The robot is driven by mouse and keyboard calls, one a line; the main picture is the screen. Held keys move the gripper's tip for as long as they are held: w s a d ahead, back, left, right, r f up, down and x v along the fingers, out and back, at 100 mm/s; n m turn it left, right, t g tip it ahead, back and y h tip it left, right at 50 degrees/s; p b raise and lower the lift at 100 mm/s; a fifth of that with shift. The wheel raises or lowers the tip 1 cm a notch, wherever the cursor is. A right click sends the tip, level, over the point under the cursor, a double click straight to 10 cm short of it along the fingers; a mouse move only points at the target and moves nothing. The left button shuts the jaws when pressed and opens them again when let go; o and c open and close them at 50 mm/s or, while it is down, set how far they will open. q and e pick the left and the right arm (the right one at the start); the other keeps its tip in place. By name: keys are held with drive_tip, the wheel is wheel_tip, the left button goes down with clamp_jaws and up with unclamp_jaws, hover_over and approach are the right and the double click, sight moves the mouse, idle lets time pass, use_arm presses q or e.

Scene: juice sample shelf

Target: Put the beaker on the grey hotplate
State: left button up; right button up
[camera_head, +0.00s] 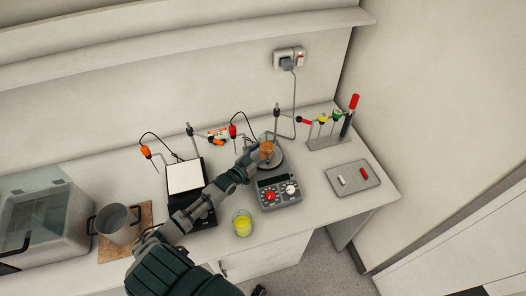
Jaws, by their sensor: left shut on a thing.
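My left arm reaches in from the lower left, and its gripper (258,157) is shut on a small glass beaker (267,149) with orange-brown contents. The beaker looks upright and is over the dark round plate of the grey hotplate (279,192). I cannot tell whether its base touches the plate. The hotplate has a dark display, a red knob and a white knob on its front. Part of the beaker and the plate is hidden by the gripper. My right gripper is not in view.
A beaker of yellow liquid (242,226) stands near the bench's front edge. A black device with a white top (186,176) is beside my arm. A metal pot (118,224), a clear-lidded box (40,222), a tube rack (326,142) and a grey tray (363,187) stand around. Clamp stands are behind.

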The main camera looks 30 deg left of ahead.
use_arm(q)
drive_tip(key=o, duration=1.6)
drive_tip(key=shift+o, duration=0.2)
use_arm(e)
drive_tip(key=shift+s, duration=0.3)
use_arm(q)
drive_tip(key=shift+s, duration=0.35)
drive_tip(key=s+a, duration=0.2)
drive_tip(key=s, duration=0.9)
drive_tip(key=shift+b, duration=0.35)
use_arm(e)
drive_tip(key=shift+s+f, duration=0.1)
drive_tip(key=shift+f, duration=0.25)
use_arm(q)
drive_tip(key=shift+r, duration=0.1)
